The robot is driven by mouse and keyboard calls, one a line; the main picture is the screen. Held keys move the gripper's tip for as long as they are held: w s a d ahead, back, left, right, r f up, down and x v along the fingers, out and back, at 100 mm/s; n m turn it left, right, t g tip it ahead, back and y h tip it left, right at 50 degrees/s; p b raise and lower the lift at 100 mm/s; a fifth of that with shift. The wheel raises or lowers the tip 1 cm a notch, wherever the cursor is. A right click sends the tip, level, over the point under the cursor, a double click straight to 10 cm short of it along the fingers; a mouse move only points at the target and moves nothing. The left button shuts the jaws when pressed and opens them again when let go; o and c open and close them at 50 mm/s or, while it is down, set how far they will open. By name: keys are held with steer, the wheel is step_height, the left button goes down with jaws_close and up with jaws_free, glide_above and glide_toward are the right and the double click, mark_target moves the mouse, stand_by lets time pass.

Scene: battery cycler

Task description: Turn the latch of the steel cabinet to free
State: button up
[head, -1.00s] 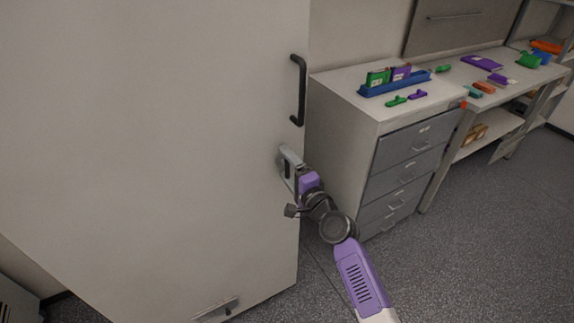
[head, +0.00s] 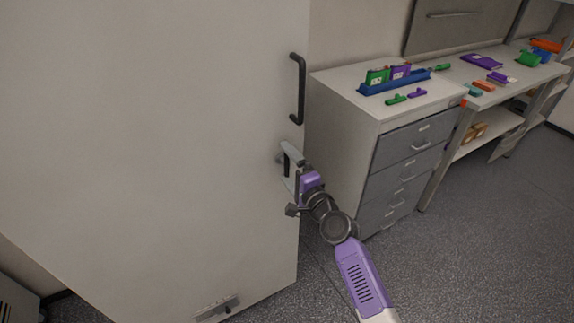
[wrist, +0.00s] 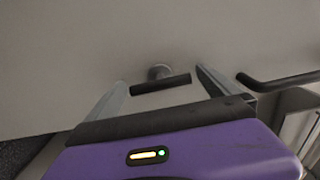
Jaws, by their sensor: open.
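The steel cabinet (head: 150,130) fills the left of the head view, with its pale door shut. Its latch (wrist: 160,84) is a short dark bar on a round boss, nearly level in the wrist view. In the head view the latch is small and mostly hidden behind my fingers. My gripper (head: 286,160) is at the door's right edge, below the black handle (head: 298,90). In the wrist view my gripper (wrist: 161,77) is open, with one finger on each side of the latch. No contact with the bar shows, and nothing is held.
The handle also shows right of my fingers in the wrist view (wrist: 280,81). A drawer unit (head: 410,150) stands close to the right of the cabinet. A small metal fitting (head: 215,307) is low on the door. Open floor lies at the right.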

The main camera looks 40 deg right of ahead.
steer(key=v, duration=0.7)
steer(key=shift+s+b, duration=0.25)
steer(key=shift+b, duration=0.2)
steer(key=s+a+n+g+y, duration=0.1)
steer(key=s+a+n, duration=0.6)
steer(key=s, duration=0.4)
steer(key=s+a+n+y, duration=0.2)
steer(key=s+a+n, duration=0.5)
steer(key=s, duration=0.4)
steer(key=s+a+r+n+g+y, duration=0.1)
steer(key=s+a+n+y, duration=0.1)
steer(key=s+a+n, duration=0.5)
steer(key=s+a, duration=0.2)
steer(key=s, duration=0.2)
steer(key=shift+g, duration=0.3)
